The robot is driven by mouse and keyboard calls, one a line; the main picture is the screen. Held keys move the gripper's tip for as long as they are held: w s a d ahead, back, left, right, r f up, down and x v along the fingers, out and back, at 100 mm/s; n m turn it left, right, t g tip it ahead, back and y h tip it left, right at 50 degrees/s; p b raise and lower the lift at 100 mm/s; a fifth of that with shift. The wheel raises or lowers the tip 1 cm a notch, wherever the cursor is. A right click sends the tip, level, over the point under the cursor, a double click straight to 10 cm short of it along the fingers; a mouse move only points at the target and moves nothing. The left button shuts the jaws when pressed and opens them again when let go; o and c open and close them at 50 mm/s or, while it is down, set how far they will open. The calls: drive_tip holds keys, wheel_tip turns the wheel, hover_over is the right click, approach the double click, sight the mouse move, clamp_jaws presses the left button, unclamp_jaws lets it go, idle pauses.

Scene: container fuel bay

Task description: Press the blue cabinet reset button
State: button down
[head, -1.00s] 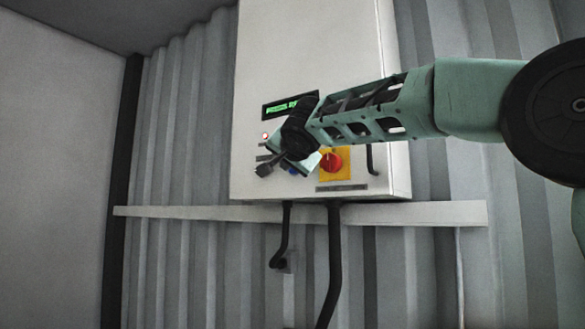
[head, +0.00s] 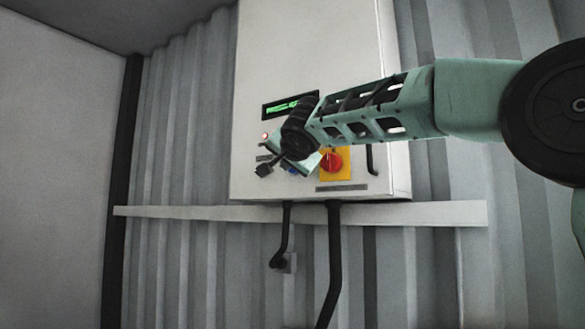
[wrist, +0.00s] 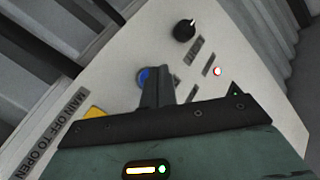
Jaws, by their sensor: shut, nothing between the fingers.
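The blue reset button (head: 291,170) is on the lower front of the white cabinet (head: 345,60), mostly hidden behind my gripper in the head view. In the wrist view the blue button (wrist: 143,76) shows as a round blue rim just left of my fingertips. My gripper (wrist: 156,73) is shut and empty, its dark fingers pointing at the cabinet face and overlapping the button's right side. In the head view my gripper (head: 284,160) is in front of the panel. I cannot tell whether the fingertips touch the button.
A red rotary switch (head: 333,162) on a yellow plate is just right of the button. A black knob (wrist: 184,30) and a lit red lamp (wrist: 217,71) are on its other side. A green display (head: 288,105) is above. Black cables (head: 334,255) hang below the cabinet.

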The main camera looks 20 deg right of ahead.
drive_tip(key=shift+d, duration=0.1)
drive_tip(key=shift+w+d+f+b, duration=0.1)
drive_tip(key=shift+w+d+b, duration=0.15)
drive_tip(key=shift+b, duration=0.05)
drive_tip(key=shift+w+d, duration=0.25)
drive_tip(key=shift+d, duration=0.15)
idle(0.8)
idle(0.3)
drive_tip(key=shift+s+a+b, duration=0.5)
drive_tip(key=shift+a+b, duration=0.2)
drive_tip(key=shift+b, duration=0.1)
drive_tip(key=shift+s+a+b, duration=0.75)
drive_tip(key=shift+a+b, duration=0.05)
drive_tip(key=shift+a, duration=0.25)
drive_tip(key=shift+s+a+b, duration=0.75)
drive_tip(key=shift+a+b, duration=0.05)
drive_tip(key=shift+a, duration=0.2)
